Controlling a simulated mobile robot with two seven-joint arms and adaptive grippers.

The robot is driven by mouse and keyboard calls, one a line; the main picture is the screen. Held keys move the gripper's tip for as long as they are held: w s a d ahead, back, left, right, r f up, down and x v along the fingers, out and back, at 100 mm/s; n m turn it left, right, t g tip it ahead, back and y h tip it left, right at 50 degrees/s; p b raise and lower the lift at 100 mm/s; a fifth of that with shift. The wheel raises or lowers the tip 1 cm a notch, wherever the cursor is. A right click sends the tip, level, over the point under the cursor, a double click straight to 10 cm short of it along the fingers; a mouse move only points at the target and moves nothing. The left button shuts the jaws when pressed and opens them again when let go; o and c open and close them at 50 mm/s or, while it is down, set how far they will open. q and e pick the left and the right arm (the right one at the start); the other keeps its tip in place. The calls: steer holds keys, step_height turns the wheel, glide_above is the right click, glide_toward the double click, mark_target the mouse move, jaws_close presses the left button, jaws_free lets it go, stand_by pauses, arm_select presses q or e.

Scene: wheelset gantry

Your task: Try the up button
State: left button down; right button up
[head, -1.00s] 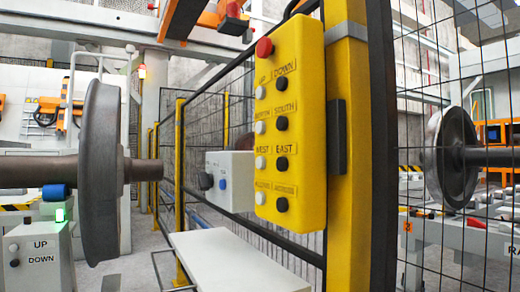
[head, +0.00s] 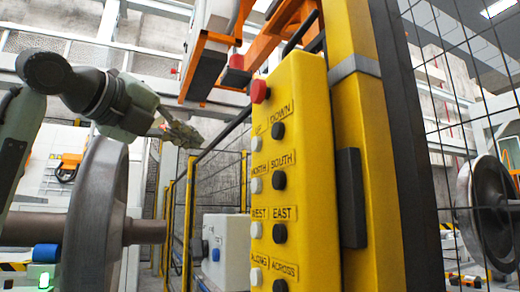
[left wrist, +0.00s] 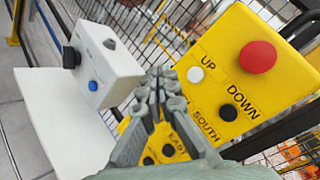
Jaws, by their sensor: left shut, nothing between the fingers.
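The yellow button pendant (head: 300,185) hangs upright beside a yellow post, with white buttons on its left column and black ones on its right. The white UP button (head: 256,144) is in the top row, and it also shows in the left wrist view (left wrist: 195,75). The black DOWN button (head: 278,130) sits beside it, below a red knob (head: 260,91). My left gripper (head: 190,134) is shut and empty, left of the pendant and apart from the UP button in the head view. In the left wrist view its fingers (left wrist: 164,84) cover part of the pendant. My right gripper is not in view.
A white box (head: 221,240) with a blue button stands left of the pendant, above a pale shelf (left wrist: 65,120). A large steel wheel (head: 95,215) on an axle is at the left. A mesh fence (head: 440,110) lies right of the post.

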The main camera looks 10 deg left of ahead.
mark_target(256, 144)
arm_select(q)
steer(key=shift+s+a+r, duration=0.1)
steer(key=shift+s+r, duration=0.1)
steer(key=w+d, duration=0.5)
steer(key=d, duration=0.2)
steer(key=shift+d+p, duration=0.15)
steer(key=shift+p, duration=0.25)
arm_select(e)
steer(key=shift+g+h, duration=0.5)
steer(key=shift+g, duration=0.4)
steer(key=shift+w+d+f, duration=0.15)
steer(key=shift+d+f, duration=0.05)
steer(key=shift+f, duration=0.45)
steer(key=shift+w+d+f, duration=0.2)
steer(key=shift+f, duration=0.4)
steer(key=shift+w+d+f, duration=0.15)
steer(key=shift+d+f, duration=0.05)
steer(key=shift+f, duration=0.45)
